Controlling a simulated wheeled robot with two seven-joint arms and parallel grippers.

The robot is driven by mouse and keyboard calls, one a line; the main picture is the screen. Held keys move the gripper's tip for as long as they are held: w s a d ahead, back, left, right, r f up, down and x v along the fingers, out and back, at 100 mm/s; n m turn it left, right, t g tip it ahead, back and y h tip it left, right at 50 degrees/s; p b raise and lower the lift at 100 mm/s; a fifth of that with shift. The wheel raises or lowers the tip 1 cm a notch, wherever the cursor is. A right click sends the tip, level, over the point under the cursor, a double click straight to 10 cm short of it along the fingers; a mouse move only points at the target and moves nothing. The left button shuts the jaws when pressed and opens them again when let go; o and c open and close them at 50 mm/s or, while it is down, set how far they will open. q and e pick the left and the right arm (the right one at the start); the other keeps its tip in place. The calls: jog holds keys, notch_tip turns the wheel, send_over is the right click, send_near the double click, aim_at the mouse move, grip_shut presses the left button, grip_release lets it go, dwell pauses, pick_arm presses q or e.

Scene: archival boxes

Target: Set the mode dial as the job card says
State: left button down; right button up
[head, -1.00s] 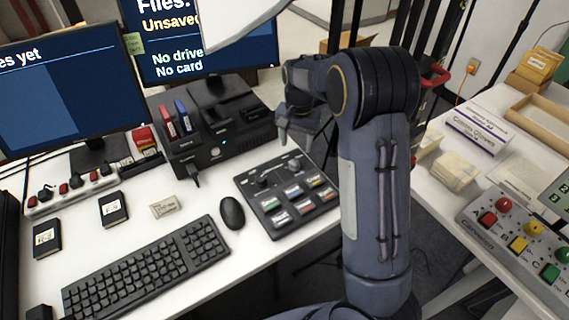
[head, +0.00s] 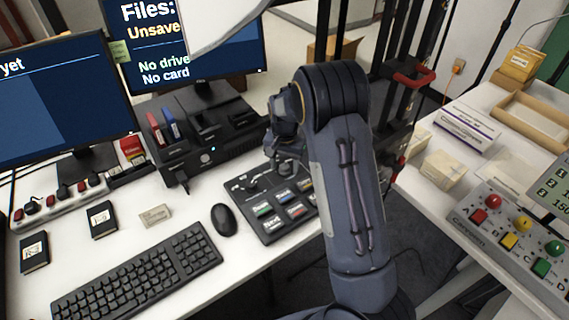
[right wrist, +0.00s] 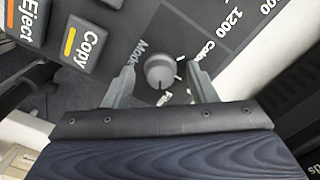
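The mode dial (right wrist: 160,72) is a round grey knob with a pale mark, beside the word "Mode" in the right wrist view. "Color" is printed to its right; other setting labels are partly hidden. My right gripper (right wrist: 160,68) is open, with one finger on each side of the dial; I cannot tell whether they touch it. In the head view the dark control panel (head: 250,216) lies on the desk right of the mouse, and my right gripper (head: 282,160) hides its far right part. My left gripper is not in view. I cannot tell which paper is the job card.
A black dock (head: 207,150) stands just behind the panel, before two monitors. A mouse (head: 224,220), keyboard (head: 140,275) and small beige card (head: 155,215) lie to the left. A side table at right holds a box (head: 463,127) and a button console (head: 510,240).

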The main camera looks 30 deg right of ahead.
jog(key=c, duration=0.9)
jog(key=shift+o, duration=0.2)
jog(key=shift+n, duration=0.4)
jog(key=n, duration=0.4)
jog(key=shift+n, duration=0.3)
jog(key=n, duration=1.1)
jog(key=shift+n, duration=0.4)
jog(key=n, duration=0.6)
jog(key=shift+n, duration=0.4)
jog(key=o, duration=1)
